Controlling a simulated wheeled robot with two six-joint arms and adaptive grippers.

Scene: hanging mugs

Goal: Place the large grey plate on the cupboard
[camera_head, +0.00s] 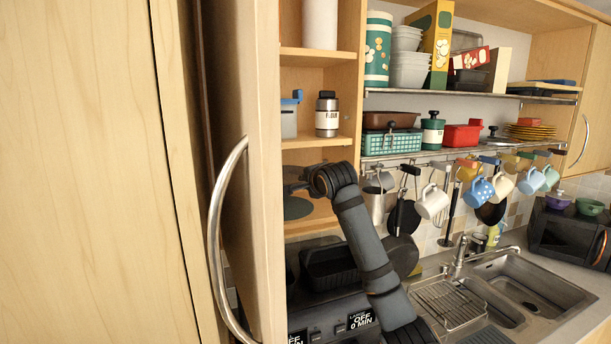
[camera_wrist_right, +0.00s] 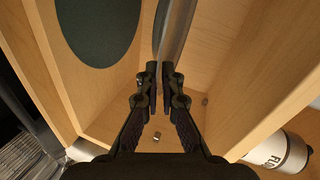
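A large grey plate (camera_head: 291,173) is at my right gripper (camera_head: 309,185), inside the open cupboard compartment. In the right wrist view the plate (camera_wrist_right: 177,30) shows edge-on as a thin grey band between the fingertips. My right gripper (camera_wrist_right: 166,83) is shut on its rim. The plate is held above the compartment floor (camera_head: 322,217) and below the shelf with the jar. My left gripper is not in view.
A cupboard door (camera_head: 255,200) with a curved handle stands open at left. A flour jar (camera_head: 327,114) stands on the shelf (camera_head: 318,142) above. Mugs and pans hang at right, near a sink (camera_head: 530,283). An oven (camera_head: 340,318) is below.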

